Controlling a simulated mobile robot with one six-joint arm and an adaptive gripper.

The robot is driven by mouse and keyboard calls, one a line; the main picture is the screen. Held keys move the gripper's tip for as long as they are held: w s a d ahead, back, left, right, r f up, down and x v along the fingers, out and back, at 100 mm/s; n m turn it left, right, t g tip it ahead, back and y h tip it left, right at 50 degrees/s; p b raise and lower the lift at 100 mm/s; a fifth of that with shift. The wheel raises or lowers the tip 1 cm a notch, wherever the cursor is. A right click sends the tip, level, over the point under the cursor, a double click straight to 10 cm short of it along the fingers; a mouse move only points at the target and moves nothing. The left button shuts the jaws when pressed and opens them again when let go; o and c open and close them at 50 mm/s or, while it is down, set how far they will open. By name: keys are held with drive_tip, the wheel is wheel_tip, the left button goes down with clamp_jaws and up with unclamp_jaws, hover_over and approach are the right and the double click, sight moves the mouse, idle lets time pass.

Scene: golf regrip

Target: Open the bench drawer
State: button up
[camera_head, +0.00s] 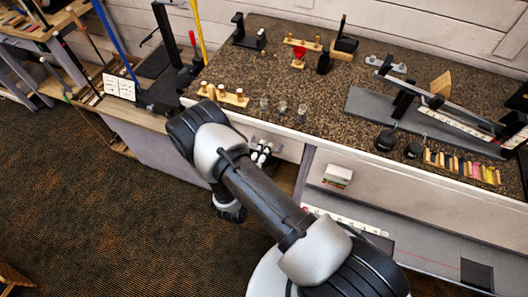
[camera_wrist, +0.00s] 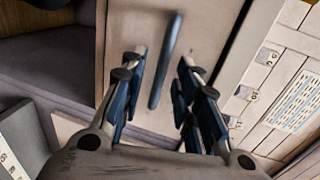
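The bench drawer (camera_wrist: 203,30) has a pale front that fills the middle of the wrist view. Its handle (camera_wrist: 165,60) is a slim blue-grey bar. My gripper (camera_wrist: 158,85) is open, with one finger on each side of the handle's line and visible gaps to both. The handle's near end lies between the fingers; I cannot tell how deep it sits. In the head view my gripper (camera_head: 262,153) is at the drawer front (camera_head: 288,147), just under the bench top's edge. My arm hides part of the drawer there, and the handle does not show. The drawer looks shut.
The speckled bench top (camera_head: 225,72) carries a wooden peg rack (camera_head: 222,96), small glass jars (camera_head: 283,107) and a grey tray (camera_head: 365,103) with a club fixture. An open shelf space (camera_head: 410,195) lies right of the drawer. The carpet (camera_head: 90,210) in front is clear at left.

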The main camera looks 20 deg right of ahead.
drive_tip(key=shift+w+d, duration=0.15)
drive_tip(key=shift+w, duration=0.1)
drive_tip(key=shift+c, duration=0.4)
clamp_jaws()
